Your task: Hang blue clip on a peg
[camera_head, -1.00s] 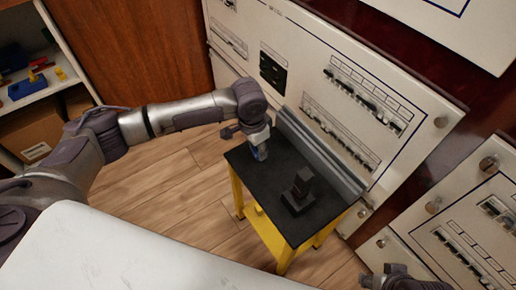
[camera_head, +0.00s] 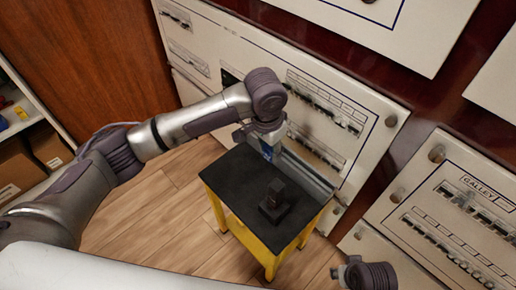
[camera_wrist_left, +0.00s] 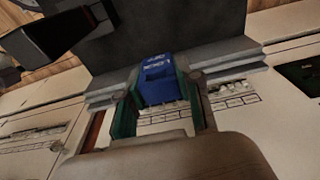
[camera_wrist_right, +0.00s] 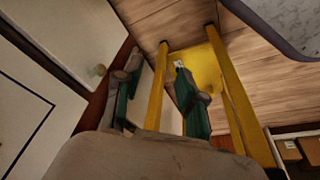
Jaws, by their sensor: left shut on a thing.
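The blue clip (camera_wrist_left: 158,82) is between the fingers of my left gripper (camera_wrist_left: 160,100), which is shut on it. In the head view the blue clip (camera_head: 266,148) shows just below the left gripper (camera_head: 266,139), by the back edge of the black table top near the grey rail. My right gripper (camera_wrist_right: 155,95) is open and empty, beside the table's yellow legs.
A small yellow-legged table (camera_head: 235,170) with a black top carries a dark block on a base (camera_head: 275,200). A grey rail (camera_head: 305,170) runs along its back, before the breaker panels. Shelves (camera_head: 20,120) stand at left. Wood floor is clear at front left.

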